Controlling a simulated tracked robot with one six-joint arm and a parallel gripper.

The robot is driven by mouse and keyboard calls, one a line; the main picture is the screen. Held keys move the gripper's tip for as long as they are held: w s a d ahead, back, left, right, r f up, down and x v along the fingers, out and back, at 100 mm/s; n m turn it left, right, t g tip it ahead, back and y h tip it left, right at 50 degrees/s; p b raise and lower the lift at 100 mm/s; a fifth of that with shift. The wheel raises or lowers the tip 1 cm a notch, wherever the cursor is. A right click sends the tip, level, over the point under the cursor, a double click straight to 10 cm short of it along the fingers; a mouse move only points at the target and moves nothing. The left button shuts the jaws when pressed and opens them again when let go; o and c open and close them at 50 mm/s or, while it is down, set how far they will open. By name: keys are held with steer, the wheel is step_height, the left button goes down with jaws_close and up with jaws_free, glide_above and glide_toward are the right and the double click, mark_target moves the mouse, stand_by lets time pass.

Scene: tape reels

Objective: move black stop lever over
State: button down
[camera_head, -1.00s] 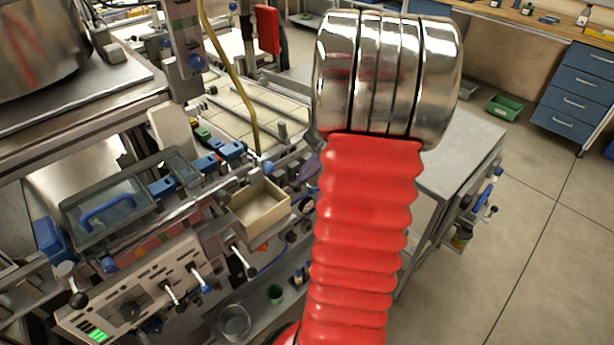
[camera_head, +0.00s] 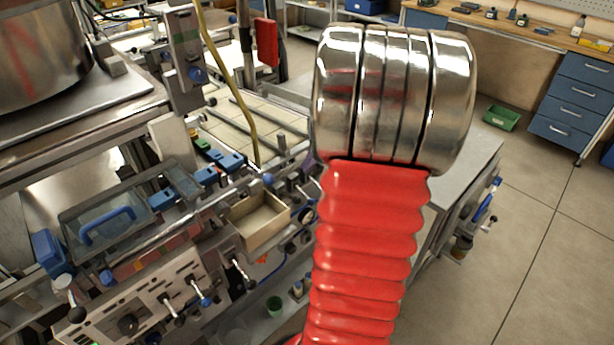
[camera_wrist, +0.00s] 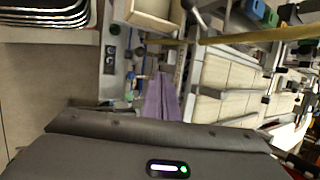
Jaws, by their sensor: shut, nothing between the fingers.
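My gripper (camera_wrist: 161,80) shows in the wrist view as two purple fingers held together, reaching out from a dark grey body, with nothing visible between them. In the head view my red sleeve and silver joint hide most of it; only a bit of purple shows at their left edge. Levers with black knobs stick out of the machine front in the head view: one black-knobbed lever (camera_head: 248,283) below the beige tray, another (camera_head: 179,320) lower left. I cannot tell which is the stop lever. In the wrist view the fingertips are apart from any lever.
An open beige tray (camera_head: 258,226) sits on the machine front; it also shows in the wrist view (camera_wrist: 152,18). A lidded box with a blue handle (camera_head: 106,227) is to its left. A yellow hose (camera_head: 238,84) hangs behind.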

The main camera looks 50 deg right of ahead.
steer(key=shift+s+d+r, duration=0.1)
steer(key=shift+d+r, duration=0.1)
steer(key=shift+r, duration=0.35)
steer(key=shift+d+r, duration=0.15)
steer(key=shift+r, duration=0.4)
steer(key=shift+s, duration=0.1)
